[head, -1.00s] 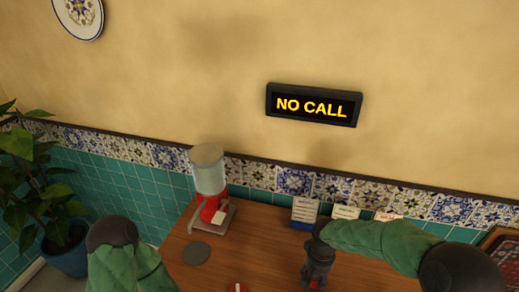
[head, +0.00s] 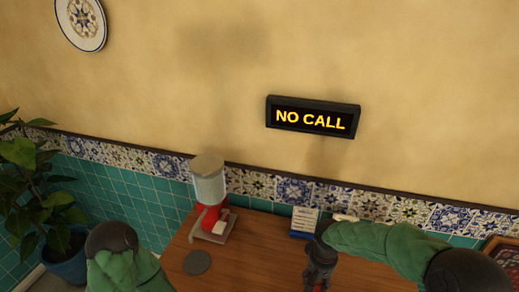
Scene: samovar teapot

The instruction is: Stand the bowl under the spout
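A dispenser with a grey-lidded clear tank (head: 209,186) and a red lower body (head: 211,219) stands on a small base at the back left of the wooden table (head: 245,262). A flat dark disc (head: 197,262) lies on the table in front of it. I cannot make out a bowl in this view. My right gripper (head: 319,284) points down to the right of the dispenser, at the lower edge of the picture. Its fingertips are cut off, and a bit of red shows there. My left forearm is at the lower left; the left gripper is out of view.
A white card in a blue holder (head: 304,222) stands at the back of the table, beside my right arm. A potted plant (head: 62,255) is at the far left. A lit "NO CALL" sign (head: 312,118) hangs on the wall. The table between disc and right gripper looks clear.

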